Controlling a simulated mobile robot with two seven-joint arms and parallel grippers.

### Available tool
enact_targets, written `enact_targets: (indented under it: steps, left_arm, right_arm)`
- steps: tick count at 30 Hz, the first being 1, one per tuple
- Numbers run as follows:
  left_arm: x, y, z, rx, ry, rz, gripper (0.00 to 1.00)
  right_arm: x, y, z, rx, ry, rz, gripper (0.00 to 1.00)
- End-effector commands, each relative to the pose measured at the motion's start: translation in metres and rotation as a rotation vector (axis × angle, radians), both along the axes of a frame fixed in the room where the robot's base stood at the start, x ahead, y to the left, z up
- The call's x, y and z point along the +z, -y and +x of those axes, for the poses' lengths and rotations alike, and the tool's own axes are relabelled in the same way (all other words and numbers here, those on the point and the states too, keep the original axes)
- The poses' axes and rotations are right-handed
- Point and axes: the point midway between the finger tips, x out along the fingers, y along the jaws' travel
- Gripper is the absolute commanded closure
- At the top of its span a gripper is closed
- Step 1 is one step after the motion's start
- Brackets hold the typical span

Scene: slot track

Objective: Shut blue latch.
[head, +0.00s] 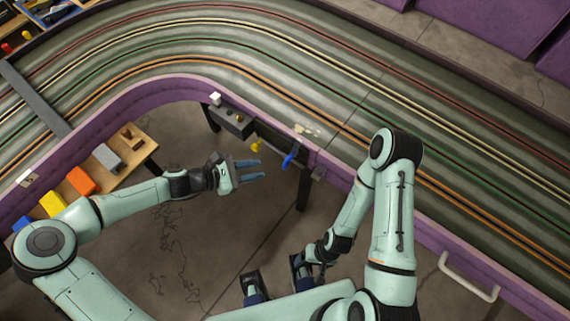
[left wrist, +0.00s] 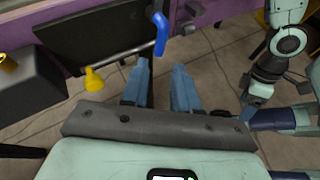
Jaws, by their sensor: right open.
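The blue latch (head: 289,160) is a short bent blue handle at the purple track wall. It also shows in the left wrist view (left wrist: 160,33), standing at the right end of a grey rod below a dark panel (left wrist: 95,32). My left gripper (head: 262,170) is open and empty, just left of the latch and apart from it. In the left wrist view its two blue fingers (left wrist: 160,75) point toward the wall, their tips just short of the handle. My right gripper (head: 316,270) is low by my base, away from the latch; its fingers are hard to make out.
A yellow knob (head: 256,146) sits left of the latch, and a grey box (head: 232,120) is mounted farther left. A wooden shelf (head: 128,160) holds coloured blocks at left. A pale handle (head: 468,277) is on the right wall. The floor below is clear.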

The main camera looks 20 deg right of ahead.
Motion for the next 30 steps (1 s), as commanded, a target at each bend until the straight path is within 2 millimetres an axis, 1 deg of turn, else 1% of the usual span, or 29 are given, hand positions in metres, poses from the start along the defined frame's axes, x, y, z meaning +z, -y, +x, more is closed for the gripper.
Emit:
enact_targets:
  steps: [1,9,15,21,28,29,30]
  left_arm:
    - [-0.005,0.011,0.0,-0.005,-0.002,-0.003,0.71]
    - [-0.027,0.064,0.006,-0.007,0.001,0.0,0.71]
    - [-0.038,0.09,0.01,-0.005,0.002,0.003,0.71]
    - [-0.042,0.099,0.011,-0.004,0.002,0.004,0.71]
    - [-0.042,0.1,0.011,-0.003,0.003,0.005,0.71]
    - [-0.042,0.1,0.011,-0.004,0.002,0.005,0.74]
    - [-0.042,0.1,0.011,-0.003,0.003,0.005,0.87]
  right_arm:
    - [-0.001,0.0,-0.001,0.0,-0.002,-0.001,0.2]
    - [-0.005,0.0,-0.002,-0.001,-0.003,0.0,0.2]
    - [-0.006,0.0,-0.002,-0.001,-0.004,0.0,0.2]
    - [-0.006,0.0,-0.002,0.0,-0.002,0.0,0.2]
    - [-0.006,0.0,-0.002,0.0,-0.002,0.0,0.2]
    - [-0.006,0.0,-0.002,0.0,-0.002,0.0,0.2]
    - [-0.006,0.0,-0.002,0.0,-0.002,0.0,0.2]
